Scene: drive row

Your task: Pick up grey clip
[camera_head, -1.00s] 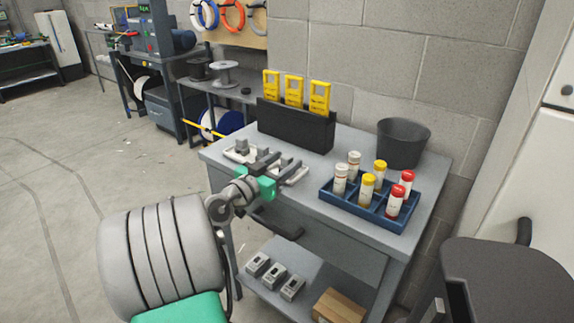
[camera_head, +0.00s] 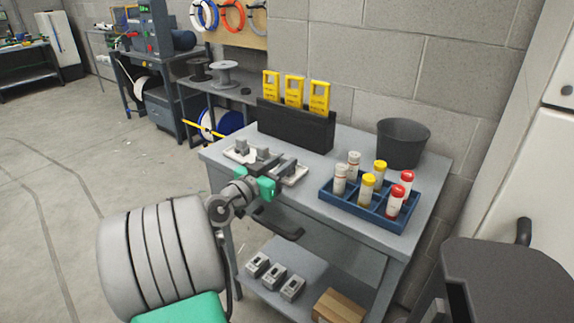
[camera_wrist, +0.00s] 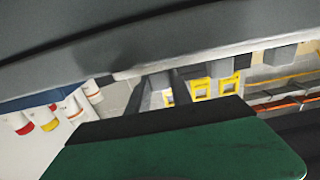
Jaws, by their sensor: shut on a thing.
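A white tray (camera_head: 299,178) lies near the table's left front edge with small grey clips on it. My gripper (camera_head: 264,163) reaches over the table edge at the tray, its dark fingers close together. They are shut on the middle grey clip (camera_head: 263,153), which is mostly hidden by the fingers. It also shows between the fingers in the wrist view (camera_wrist: 159,83). Another grey clip (camera_head: 241,145) stands to the left and one (camera_head: 289,164) to the right. I cannot tell whether the held clip touches the tray.
A black holder (camera_head: 295,128) with yellow meters (camera_head: 294,90) stands behind the tray. A blue crate (camera_head: 370,212) of capped tubes and a dark bucket (camera_head: 403,145) stand to the right. Grey boxes (camera_head: 274,275) and a cardboard box (camera_head: 338,305) sit on the lower shelf.

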